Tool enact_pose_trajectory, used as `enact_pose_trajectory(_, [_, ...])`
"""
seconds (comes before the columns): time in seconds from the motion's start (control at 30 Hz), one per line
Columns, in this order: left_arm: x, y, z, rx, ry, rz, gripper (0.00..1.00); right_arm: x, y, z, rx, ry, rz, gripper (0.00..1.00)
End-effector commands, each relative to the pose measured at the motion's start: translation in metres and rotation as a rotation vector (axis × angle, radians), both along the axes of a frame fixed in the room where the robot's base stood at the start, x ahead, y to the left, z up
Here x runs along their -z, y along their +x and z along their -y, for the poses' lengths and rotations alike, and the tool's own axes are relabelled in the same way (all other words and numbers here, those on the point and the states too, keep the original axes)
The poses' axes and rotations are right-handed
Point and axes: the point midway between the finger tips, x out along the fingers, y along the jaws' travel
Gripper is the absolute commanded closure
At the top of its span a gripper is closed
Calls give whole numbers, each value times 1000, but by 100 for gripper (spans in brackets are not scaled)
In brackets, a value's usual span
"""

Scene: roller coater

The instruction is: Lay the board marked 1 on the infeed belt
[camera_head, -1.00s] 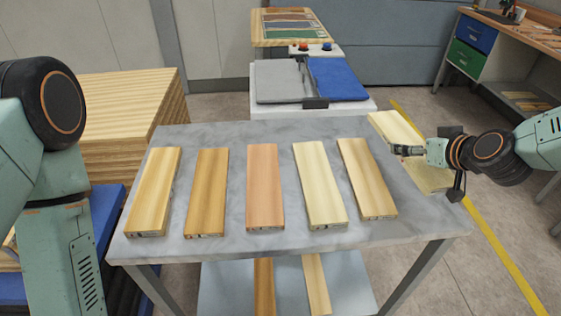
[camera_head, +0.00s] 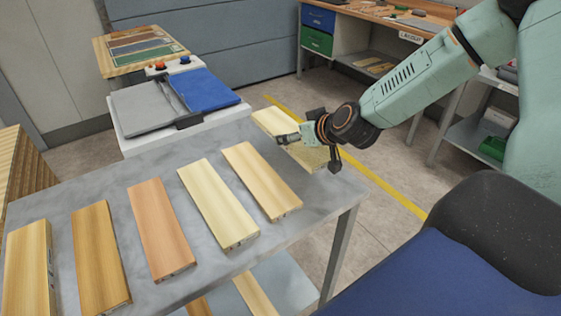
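A pale board (camera_head: 270,122) is at my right gripper (camera_head: 290,138), at the table's far right edge and overhanging it. The gripper's fingers appear shut on the board. Part of the board is hidden behind the gripper and wrist. Any number on it cannot be read. Several other boards lie in a row on the grey table: two pale ones (camera_head: 262,180) and (camera_head: 218,204), a reddish one (camera_head: 160,228), a brown one (camera_head: 98,258) and a yellowish one (camera_head: 28,272). Their end marks are too small to read. I cannot identify the infeed belt. My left gripper is out of view.
A white stand (camera_head: 135,142) with grey and blue flaps and buttons is behind the table (camera_head: 290,240). A workbench with drawers (camera_head: 318,32) is at the back. A yellow floor line (camera_head: 385,188) crosses open floor on the right.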

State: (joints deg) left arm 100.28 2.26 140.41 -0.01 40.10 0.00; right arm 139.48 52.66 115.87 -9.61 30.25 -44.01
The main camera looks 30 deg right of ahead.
Motion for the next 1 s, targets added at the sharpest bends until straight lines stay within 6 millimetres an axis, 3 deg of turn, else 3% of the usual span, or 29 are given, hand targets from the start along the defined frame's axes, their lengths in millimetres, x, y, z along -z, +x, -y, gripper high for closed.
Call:
enact_pose_trajectory(0.03, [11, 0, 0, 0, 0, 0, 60, 15, 0, 0, -1, -4, -2, 65])
enact_pose_trajectory(0.1, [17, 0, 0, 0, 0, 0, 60, 25, 1, -1, -1, -4, -1, 65])
enact_pose_trajectory(0.37, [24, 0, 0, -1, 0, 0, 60, 40, 3, -2, -2, -3, 1, 65])
enact_pose_trajectory(0.6, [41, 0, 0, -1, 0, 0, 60, 72, 4, -3, -4, -4, -1, 65])
enact_pose_trajectory(1.0, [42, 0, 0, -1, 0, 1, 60, 75, 4, -3, -1, -2, 1, 65])
